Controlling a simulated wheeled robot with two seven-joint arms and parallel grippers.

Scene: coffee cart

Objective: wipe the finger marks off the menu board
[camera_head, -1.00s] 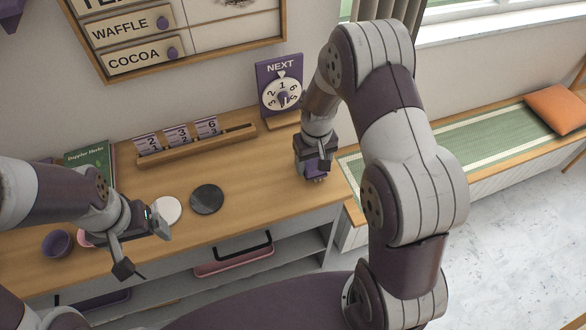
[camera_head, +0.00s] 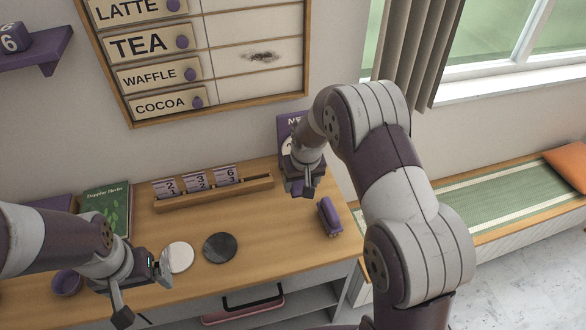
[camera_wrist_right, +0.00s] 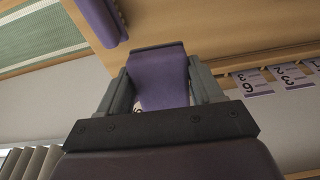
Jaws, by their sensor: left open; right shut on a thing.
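The menu board (camera_head: 228,58) hangs on the wall in the head view, with name plates and purple knobs on its left half. A dark smudge (camera_head: 262,56) lies on a pale panel at its right. My right gripper (camera_head: 303,189) is below the board, above the counter. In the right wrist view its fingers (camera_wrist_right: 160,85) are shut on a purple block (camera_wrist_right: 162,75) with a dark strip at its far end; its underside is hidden. My left gripper (camera_head: 142,290) is open and empty at the counter's front left.
A purple elongated piece (camera_head: 329,216) lies on the counter (camera_head: 275,225) near its right end. A purple NEXT sign (camera_head: 287,124) stands behind my right gripper. A wooden card rack (camera_head: 215,192), green book (camera_head: 107,205), white disc (camera_head: 179,257) and dark disc (camera_head: 220,247) are nearby.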

